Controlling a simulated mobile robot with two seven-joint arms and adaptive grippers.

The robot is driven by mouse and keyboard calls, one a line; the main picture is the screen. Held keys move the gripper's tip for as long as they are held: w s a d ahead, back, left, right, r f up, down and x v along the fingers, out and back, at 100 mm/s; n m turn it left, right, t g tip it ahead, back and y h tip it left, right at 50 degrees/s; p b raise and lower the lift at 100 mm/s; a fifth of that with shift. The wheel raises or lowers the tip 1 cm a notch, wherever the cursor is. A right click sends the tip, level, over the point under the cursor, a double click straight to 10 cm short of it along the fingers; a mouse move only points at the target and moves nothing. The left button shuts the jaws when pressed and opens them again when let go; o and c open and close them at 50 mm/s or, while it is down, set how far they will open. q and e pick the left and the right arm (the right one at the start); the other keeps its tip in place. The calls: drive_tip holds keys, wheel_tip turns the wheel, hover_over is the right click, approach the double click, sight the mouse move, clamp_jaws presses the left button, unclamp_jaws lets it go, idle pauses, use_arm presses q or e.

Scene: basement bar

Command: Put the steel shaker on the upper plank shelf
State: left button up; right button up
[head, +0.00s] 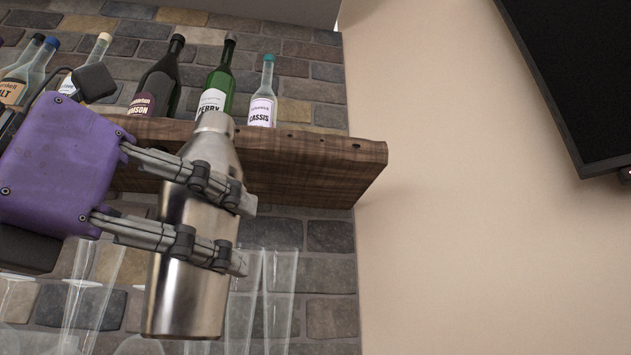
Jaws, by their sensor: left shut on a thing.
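The steel shaker (188,290) is upright with a slight tilt, in front of the plank shelf. My left gripper (246,235) comes in from the left with its two fingers closed around the shaker's middle. The shaker's top overlaps the front edge of the upper plank shelf (310,165) in the picture, and its body hangs below that edge. I cannot tell how far it is from the shelf. The shelf's right end is bare. My right gripper is not in view.
On the shelf stand a dark bottle (158,85), a green bottle (219,85) and a clear Cassis bottle (263,98), with several more at left. Clear glasses (275,295) stand below, behind the shaker. A dark screen (585,75) hangs at upper right.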

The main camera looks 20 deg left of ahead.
use_arm(q)
drive_tip(key=shift+s+d+r, duration=0.15)
drive_tip(key=shift+s+r, duration=0.7)
drive_tip(key=shift+r, duration=0.25)
drive_tip(key=shift+h, duration=0.3)
drive_tip(key=shift+s+d+r+m+p, duration=0.15)
drive_tip(key=shift+r+p, duration=0.1)
drive_tip(key=shift+r, duration=0.1)
drive_tip(key=shift+s+d+r+m+p, duration=0.1)
drive_tip(key=shift+s+r+m+p, duration=0.1)
drive_tip(key=shift+r, duration=0.1)
